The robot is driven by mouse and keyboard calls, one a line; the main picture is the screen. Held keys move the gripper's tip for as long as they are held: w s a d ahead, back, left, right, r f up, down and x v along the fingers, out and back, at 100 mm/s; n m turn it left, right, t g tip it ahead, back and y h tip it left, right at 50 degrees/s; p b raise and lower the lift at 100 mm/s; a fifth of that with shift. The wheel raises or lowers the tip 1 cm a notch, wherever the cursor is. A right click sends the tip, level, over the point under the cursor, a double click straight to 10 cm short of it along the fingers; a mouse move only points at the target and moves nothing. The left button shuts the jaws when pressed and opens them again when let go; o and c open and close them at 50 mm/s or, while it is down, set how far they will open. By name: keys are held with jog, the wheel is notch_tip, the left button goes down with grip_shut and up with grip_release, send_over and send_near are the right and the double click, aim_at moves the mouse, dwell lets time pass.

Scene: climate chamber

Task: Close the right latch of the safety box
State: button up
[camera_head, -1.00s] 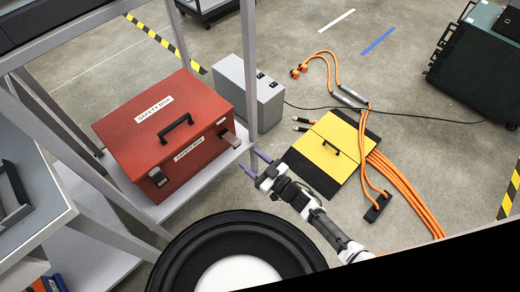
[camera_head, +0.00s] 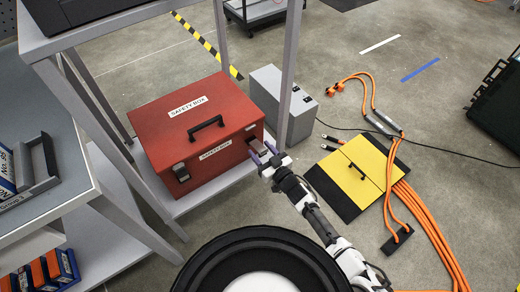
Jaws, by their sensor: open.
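The red safety box (camera_head: 195,124) sits on a grey shelf, its lid down, with a black handle (camera_head: 207,123) on top. The left latch (camera_head: 181,172) is on the left of its front face. My gripper (camera_head: 262,153) has purple fingers, is open, and is right at the right latch. I cannot tell whether the fingers touch it.
A grey shelf post (camera_head: 291,75) rises just right of the box and gripper. A grey case (camera_head: 282,103) stands behind it. A yellow and black panel (camera_head: 354,172) with orange cables (camera_head: 430,232) lies on the floor to the right. A workbench (camera_head: 42,150) is at left.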

jog(key=shift+w+a, duration=0.3)
jog(key=shift+w, duration=0.15)
grip_shut()
